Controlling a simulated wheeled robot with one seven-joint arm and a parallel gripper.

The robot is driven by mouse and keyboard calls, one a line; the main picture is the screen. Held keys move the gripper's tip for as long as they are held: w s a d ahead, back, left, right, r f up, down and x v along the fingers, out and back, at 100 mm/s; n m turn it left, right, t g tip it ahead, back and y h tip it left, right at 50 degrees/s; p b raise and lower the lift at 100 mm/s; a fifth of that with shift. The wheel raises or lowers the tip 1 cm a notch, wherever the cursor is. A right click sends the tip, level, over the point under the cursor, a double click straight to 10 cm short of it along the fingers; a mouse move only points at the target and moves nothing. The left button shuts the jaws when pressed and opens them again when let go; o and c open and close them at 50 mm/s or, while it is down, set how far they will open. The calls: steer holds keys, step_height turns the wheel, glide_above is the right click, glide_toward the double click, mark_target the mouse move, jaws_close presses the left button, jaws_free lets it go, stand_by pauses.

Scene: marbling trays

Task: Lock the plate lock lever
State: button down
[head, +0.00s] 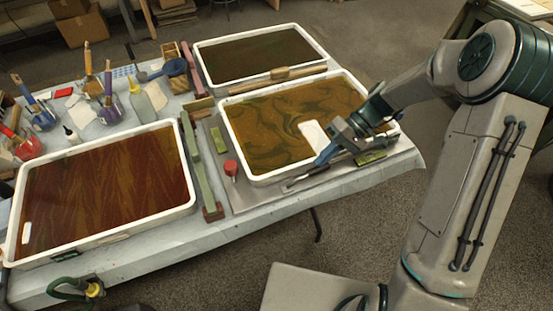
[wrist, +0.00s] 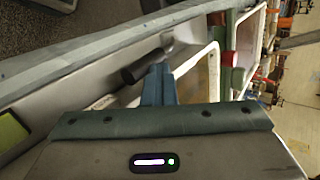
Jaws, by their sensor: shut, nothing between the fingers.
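The plate lock lever, with a dark round grip (wrist: 140,70) and a pale metal end, lies along the metal plate (wrist: 85,98) in the wrist view. In the head view the lever (head: 298,181) shows as a thin bar near the plate's front edge, partly hidden by my gripper. My gripper (head: 321,160) is shut and empty, pointing down at the plate beside the front rim of the right front tray. In the wrist view its fingertips (wrist: 159,68) overlap the lever's grip; I cannot tell whether they touch it.
The right front tray (head: 253,178) stands on the plate, with a red knob (head: 231,168) at the plate's left and a green block (head: 370,157) at right. A back tray (head: 262,88), a left tray (head: 110,232) and a green rail (head: 192,140) stand nearby.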

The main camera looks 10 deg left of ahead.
steer(key=shift+d+f, duration=0.2)
steer(key=shift+d, duration=0.05)
steer(key=shift+w+a+r+p, duration=0.15)
steer(key=shift+r+p, duration=0.3)
steer(key=shift+r, duration=0.15)
steer(key=a+r+p+v, duration=0.1)
steer(key=v, duration=1)
steer(key=shift+r, duration=0.4)
steer(key=s+d+r+m+t+h+p, duration=0.1)
steer(key=s+d+r+m+t+h, duration=0.2)
steer(key=s, duration=0.7)
steer(key=s+d+r+m+t+h+p, duration=0.1)
steer(key=s+d+r+m+t+h, duration=0.2)
steer(key=s+d+r+t, duration=0.3)
steer(key=s+h, duration=0.1)
steer(key=s, duration=0.3)
steer(key=shift+d+p, duration=0.35)
steer(key=shift+d, duration=0.05)
